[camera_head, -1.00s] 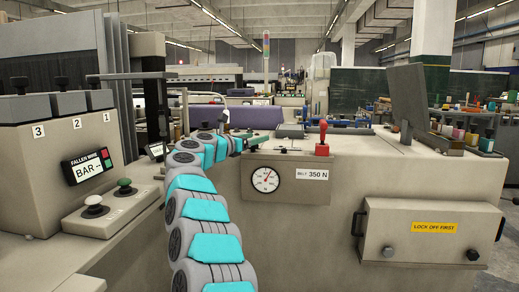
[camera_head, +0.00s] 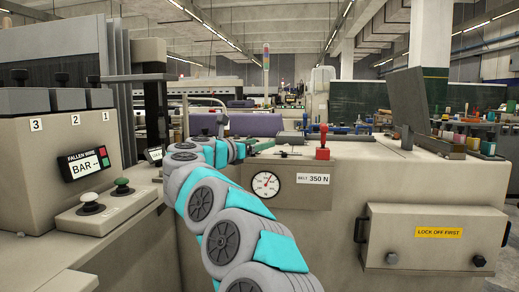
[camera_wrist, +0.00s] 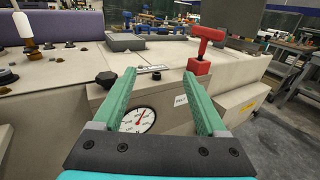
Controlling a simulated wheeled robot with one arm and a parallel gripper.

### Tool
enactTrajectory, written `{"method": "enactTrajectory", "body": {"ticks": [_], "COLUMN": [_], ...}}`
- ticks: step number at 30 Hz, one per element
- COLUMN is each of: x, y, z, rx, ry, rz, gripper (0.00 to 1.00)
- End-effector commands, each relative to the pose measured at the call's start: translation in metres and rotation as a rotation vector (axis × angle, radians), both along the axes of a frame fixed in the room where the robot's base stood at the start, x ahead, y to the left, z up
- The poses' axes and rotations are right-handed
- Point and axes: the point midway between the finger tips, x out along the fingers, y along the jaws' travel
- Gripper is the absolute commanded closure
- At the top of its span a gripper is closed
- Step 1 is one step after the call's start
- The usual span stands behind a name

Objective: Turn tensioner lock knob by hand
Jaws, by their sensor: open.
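A gauge panel (camera_head: 291,198) on the machine's front carries a round white dial (camera_head: 266,184) with a red needle and a "BELT 350 N" label (camera_head: 313,178). A red T-shaped handle (camera_head: 323,140) on a red block stands on the top edge. In the wrist view the handle (camera_wrist: 205,42) is upright at upper right, beyond my right finger. A black knob (camera_wrist: 106,78) sits left of my left finger. I cannot tell which is the tensioner lock knob. My gripper (camera_wrist: 160,78) has green fingers spread apart, empty, above the partly hidden dial (camera_wrist: 138,119).
At right, a box (camera_head: 437,250) on the machine front bears a yellow "LOCK OFF FIRST" label (camera_head: 438,232) and dark knobs. A purple roll (camera_head: 250,124) lies behind my arm.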

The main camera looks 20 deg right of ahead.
Motion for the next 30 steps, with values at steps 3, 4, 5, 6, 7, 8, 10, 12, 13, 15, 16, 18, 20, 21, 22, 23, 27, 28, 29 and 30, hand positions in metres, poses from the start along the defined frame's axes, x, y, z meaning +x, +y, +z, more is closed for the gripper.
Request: {"method": "enactTrajectory", "body": {"ticks": [3,4,5,6,7,8,10,12,13,15,16,18,20,21,22,23,27,28,29,30], "x": [-0.012,-0.014,-0.016,-0.019,-0.021,-0.022,-0.024,-0.026,-0.026,-0.027,-0.027,-0.027,-0.027,-0.027,-0.027,-0.027,-0.027,-0.027,-0.027,-0.027], "y": [0.003,0.004,0.004,0.005,0.006,0.006,0.007,0.008,0.008,0.008,0.008,0.008,0.008,0.008,0.008,0.008,0.008,0.008,0.008,0.008], "z": [0.0,0.0,0.001,0.001,0.001,0.002,0.002,0.002,0.002,0.002,0.002,0.002,0.002,0.002,0.002,0.002,0.002,0.002,0.002,0.002], "rx": [0.002,0.001,0.001,0.001,0.001,0.001,0.0,0.0,0.0,0.0,0.0,0.0,0.0,0.0,0.0,0.0,0.0,0.0,0.0,0.0], "ry": [0.001,0.0,0.0,0.0,0.0,0.0,0.0,0.0,0.0,0.001,0.001,0.001,0.001,0.001,0.0,0.0,0.0,0.0,0.0,0.0], "rz": [-0.001,-0.001,-0.001,0.0,0.0,0.001,0.001,0.001,0.001,0.0,0.0,0.0,0.0,-0.001,-0.001,-0.001,-0.001,-0.001,-0.001,-0.001], "gripper": [0.25,0.25,0.25,0.25,0.25,0.25,0.25,0.25,0.25,0.25,0.25,0.25,0.25,0.25,0.25,0.25,0.25,0.25,0.25,0.25]}}
